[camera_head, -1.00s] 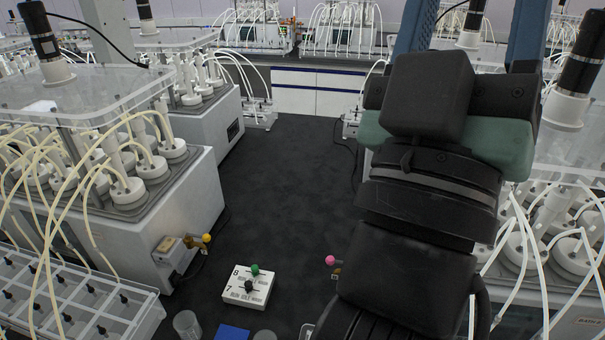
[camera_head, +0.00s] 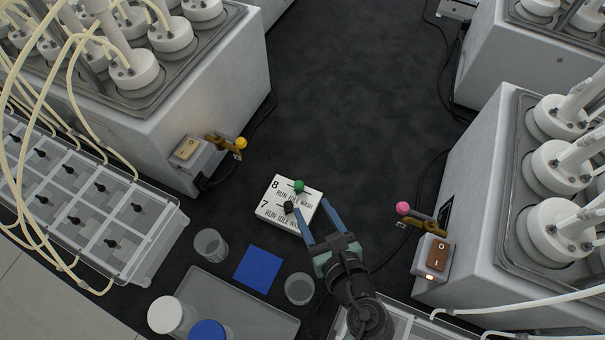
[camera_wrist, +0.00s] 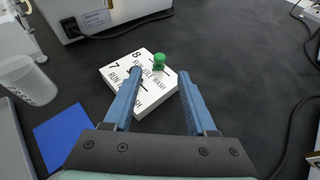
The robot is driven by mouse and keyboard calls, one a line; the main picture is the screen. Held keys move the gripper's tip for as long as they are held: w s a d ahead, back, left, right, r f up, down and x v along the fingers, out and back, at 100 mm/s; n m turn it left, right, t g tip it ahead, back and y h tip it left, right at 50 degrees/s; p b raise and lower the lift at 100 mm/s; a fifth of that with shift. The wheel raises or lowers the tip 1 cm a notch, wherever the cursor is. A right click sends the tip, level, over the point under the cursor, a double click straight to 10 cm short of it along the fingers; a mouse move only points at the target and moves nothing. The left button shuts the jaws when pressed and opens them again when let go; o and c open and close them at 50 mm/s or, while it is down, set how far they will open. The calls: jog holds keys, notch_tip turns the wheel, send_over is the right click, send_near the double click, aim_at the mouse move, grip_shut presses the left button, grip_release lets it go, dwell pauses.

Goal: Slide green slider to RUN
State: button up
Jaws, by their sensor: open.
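The green slider (camera_head: 299,186) is a round green knob on row 8 of a white box (camera_head: 276,219) marked RUN, IDLE, WASH. It stands near the middle of its row; I cannot tell its exact mark. It also shows in the wrist view (camera_wrist: 159,63). A black knob (camera_head: 289,207) sits on row 7. My gripper (camera_head: 314,207) is open, its blue fingers pointing at the box from its near right side. In the wrist view the green knob appears beyond and between the fingertips. The left fingertip overlaps the black knob; I cannot tell whether they touch.
A blue square (camera_head: 259,266), a clear cup (camera_head: 211,245) and another cup (camera_head: 299,289) lie near the box. White reactor units stand left (camera_head: 225,90) and right (camera_head: 478,190), with a yellow-knobbed valve (camera_head: 240,143) and a pink-knobbed valve (camera_head: 403,208). Dark bench beyond the box is clear.

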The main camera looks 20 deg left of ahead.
aim_at(298, 184)
jog(key=x, duration=0.7)
grip_shut()
jog(key=shift+a+r, duration=0.1)
jog(key=shift+a, duration=0.05)
dwell(1.2)
